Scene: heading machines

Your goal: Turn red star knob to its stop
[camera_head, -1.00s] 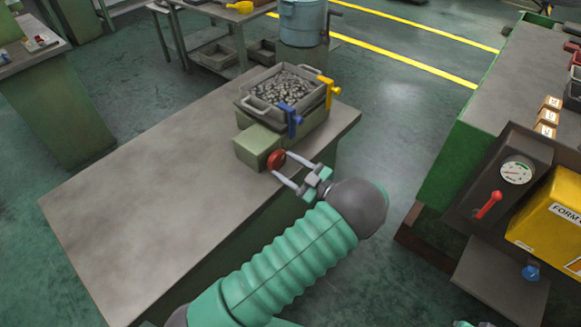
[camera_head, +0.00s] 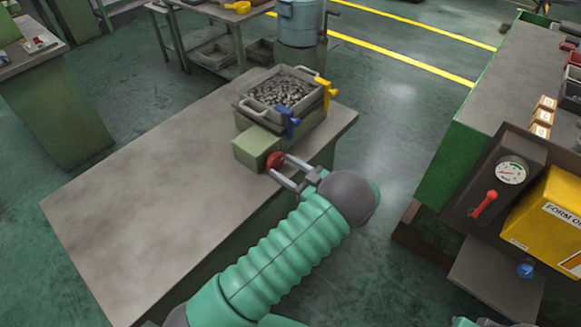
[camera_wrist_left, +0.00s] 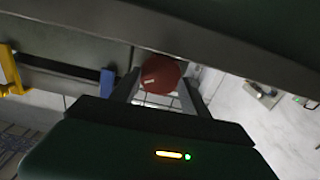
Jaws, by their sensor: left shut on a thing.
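The red star knob (camera_head: 273,159) sits on the right face of a pale green block (camera_head: 252,148) on the grey bench. My left gripper (camera_head: 281,171) is shut on the knob, one finger on each side of it. In the left wrist view the red knob (camera_wrist_left: 160,74) shows between the two fingers (camera_wrist_left: 158,90), with a small white mark on its face. The knob's points are partly hidden by the fingers.
A metal tray of small parts (camera_head: 282,90) stands behind the block, with a blue clamp (camera_head: 290,121) and a yellow clamp (camera_head: 327,91) close by. The bench top (camera_head: 150,190) is clear at left. A machine with a gauge (camera_head: 511,171) and red lever stands at right.

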